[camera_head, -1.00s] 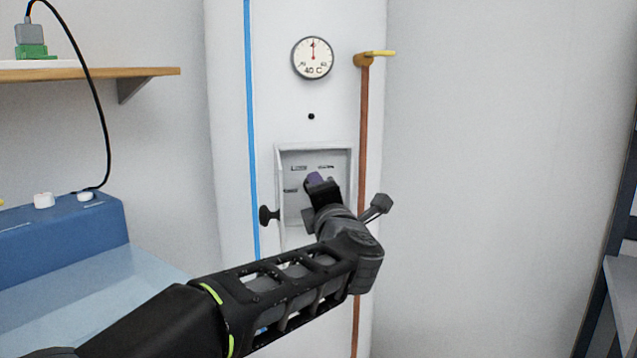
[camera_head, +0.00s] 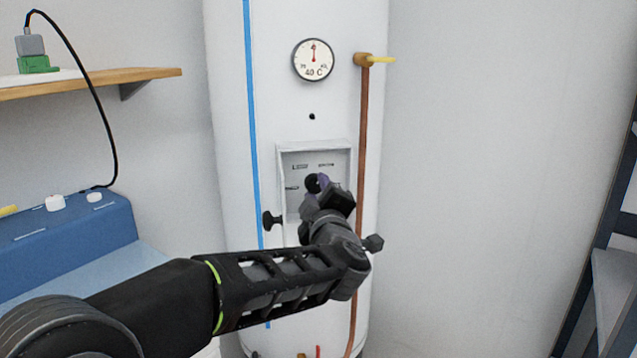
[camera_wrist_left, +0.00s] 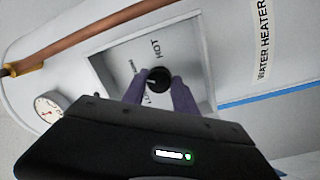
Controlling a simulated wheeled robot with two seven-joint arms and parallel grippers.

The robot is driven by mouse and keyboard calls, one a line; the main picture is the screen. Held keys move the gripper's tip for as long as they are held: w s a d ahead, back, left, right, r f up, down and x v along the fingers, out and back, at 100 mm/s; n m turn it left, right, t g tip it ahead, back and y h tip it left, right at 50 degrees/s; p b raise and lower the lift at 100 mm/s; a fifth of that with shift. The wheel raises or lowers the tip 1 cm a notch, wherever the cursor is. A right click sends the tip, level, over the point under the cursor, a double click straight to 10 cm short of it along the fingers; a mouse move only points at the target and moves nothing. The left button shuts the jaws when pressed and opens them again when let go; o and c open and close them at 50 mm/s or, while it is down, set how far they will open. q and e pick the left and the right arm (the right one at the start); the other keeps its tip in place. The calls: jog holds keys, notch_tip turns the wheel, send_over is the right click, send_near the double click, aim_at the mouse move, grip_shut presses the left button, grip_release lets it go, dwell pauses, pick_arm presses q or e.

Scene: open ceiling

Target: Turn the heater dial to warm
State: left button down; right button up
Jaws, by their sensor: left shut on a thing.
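The white water heater (camera_head: 285,95) stands in the middle of the head view. Its recessed control panel (camera_head: 340,160) has printed setting labels and a small black round dial (camera_head: 312,184). The dial also shows in the left wrist view (camera_wrist_left: 158,78), with HOT printed beside it; the other labels are partly hidden or too small to read. My left gripper (camera_head: 322,186) reaches into the recess, and its two purple fingers (camera_wrist_left: 158,95) are shut on the dial, one on each side. The exact setting under the dial's pointer I cannot tell. My right gripper is not in view.
A round gauge (camera_head: 313,60) reads about 40 C above the panel. A copper pipe (camera_head: 364,130) runs down the right side, and a black knob (camera_head: 272,221) sticks out left of the recess. A wooden shelf (camera_head: 130,80) and a blue machine (camera_head: 70,240) are on the left.

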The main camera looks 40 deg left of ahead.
pick_arm(q)
jog(key=shift+m, duration=0.3)
jog(key=c, duration=1)
grip_release()
jog(key=shift+o, duration=0.2)
jog(key=v, duration=0.7)
jog(key=shift+s+d, duration=0.25)
jog(key=shift+s, duration=0.05)
